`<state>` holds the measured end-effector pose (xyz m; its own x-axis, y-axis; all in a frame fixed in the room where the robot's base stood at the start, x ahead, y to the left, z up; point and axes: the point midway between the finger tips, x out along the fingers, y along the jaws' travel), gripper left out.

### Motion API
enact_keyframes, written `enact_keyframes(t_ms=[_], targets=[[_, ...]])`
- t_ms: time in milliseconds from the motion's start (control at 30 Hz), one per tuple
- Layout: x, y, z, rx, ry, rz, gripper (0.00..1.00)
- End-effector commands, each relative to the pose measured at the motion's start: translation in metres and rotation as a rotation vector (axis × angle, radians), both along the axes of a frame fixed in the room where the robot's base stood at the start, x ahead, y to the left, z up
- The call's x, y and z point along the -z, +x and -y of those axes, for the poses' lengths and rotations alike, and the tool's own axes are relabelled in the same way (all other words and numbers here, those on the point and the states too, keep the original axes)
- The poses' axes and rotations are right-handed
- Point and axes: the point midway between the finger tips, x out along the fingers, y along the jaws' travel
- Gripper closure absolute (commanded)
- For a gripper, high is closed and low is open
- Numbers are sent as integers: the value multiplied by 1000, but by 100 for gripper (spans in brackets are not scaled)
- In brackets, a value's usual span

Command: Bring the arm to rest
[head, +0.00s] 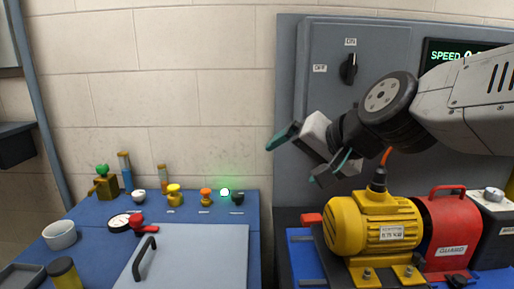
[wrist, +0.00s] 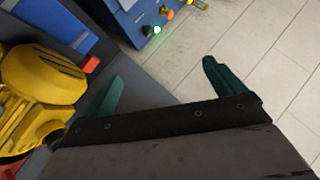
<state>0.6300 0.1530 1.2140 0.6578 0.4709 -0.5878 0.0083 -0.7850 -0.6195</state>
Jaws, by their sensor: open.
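My gripper (head: 299,160) is raised in front of the grey cabinet in the head view, above and left of the yellow motor. Its two green-tipped fingers are spread apart with nothing between them. In the wrist view my gripper (wrist: 165,85) also shows both fingers apart, with the floor and a grey surface beyond. The arm comes in from the right edge of the head view and is bent at the wrist.
A yellow motor (head: 374,224) and a red guard (head: 448,228) stand below my arm. A cabinet (head: 331,45) with a rotary switch (head: 349,69) is behind. A blue bench (head: 85,241) with knobs, a lit green lamp (head: 225,192) and a grey lid (head: 195,262) lies left.

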Motion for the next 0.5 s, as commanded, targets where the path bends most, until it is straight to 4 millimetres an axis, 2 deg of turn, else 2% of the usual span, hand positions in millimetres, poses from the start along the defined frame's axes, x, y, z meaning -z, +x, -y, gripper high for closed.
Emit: enact_keyframes(t_ms=[33, 100, 200, 300, 400, 500], targets=[[22, -26, 15, -71, -97, -69, 5], [52, -64, 40, -165, -236, -179, 5], [86, -117, 83, -256, -412, -340, 5], [106, -163, 126, -296, -551, -484, 5], [117, -199, 162, -285, -643, -588, 5], [119, -211, 181, -224, -667, -595, 5]])
